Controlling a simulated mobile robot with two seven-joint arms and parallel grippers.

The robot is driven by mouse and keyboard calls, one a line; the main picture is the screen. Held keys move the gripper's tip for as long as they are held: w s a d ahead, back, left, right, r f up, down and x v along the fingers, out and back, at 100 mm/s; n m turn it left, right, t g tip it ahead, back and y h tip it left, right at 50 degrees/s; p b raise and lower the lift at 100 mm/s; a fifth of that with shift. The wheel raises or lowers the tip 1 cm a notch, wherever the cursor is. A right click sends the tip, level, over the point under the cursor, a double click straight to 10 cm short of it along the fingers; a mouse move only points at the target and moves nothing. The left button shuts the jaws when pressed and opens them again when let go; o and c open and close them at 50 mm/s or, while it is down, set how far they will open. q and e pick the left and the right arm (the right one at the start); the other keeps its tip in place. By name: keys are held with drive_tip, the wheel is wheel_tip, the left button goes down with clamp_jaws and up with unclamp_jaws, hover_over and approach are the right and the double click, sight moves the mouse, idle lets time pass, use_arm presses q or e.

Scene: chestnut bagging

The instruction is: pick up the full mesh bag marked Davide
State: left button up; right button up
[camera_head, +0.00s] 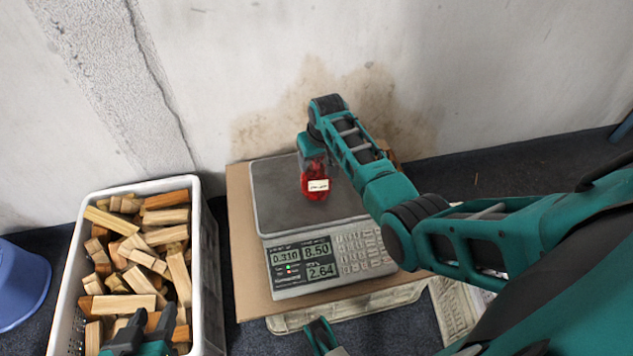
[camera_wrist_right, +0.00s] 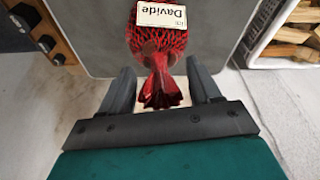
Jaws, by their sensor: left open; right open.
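The full red mesh bag (camera_head: 314,190) lies on the weighing scale's plate (camera_head: 275,195), with a white label on it. In the right wrist view the bag (camera_wrist_right: 160,42) shows its label reading "Davide", and its gathered red neck points toward my gripper. My right gripper (camera_wrist_right: 160,88) is open, with one finger on each side of the neck and gaps visible between. In the head view my right gripper (camera_head: 313,158) is at the bag's far end, its fingers mostly hidden. My left gripper (camera_head: 152,318) is open above the crate's near end, empty as far as I see.
The scale's display (camera_head: 303,260) reads 0.310, 8.50 and 2.64. A white crate (camera_head: 208,275) of wood pieces stands at the left, a blue bucket (camera_head: 22,285) at the far left. The stained wall (camera_head: 265,60) is close behind the scale. A wooden block with black knobs (camera_wrist_right: 45,30) shows in the wrist view.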

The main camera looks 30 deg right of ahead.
clamp_jaws()
idle(0.4)
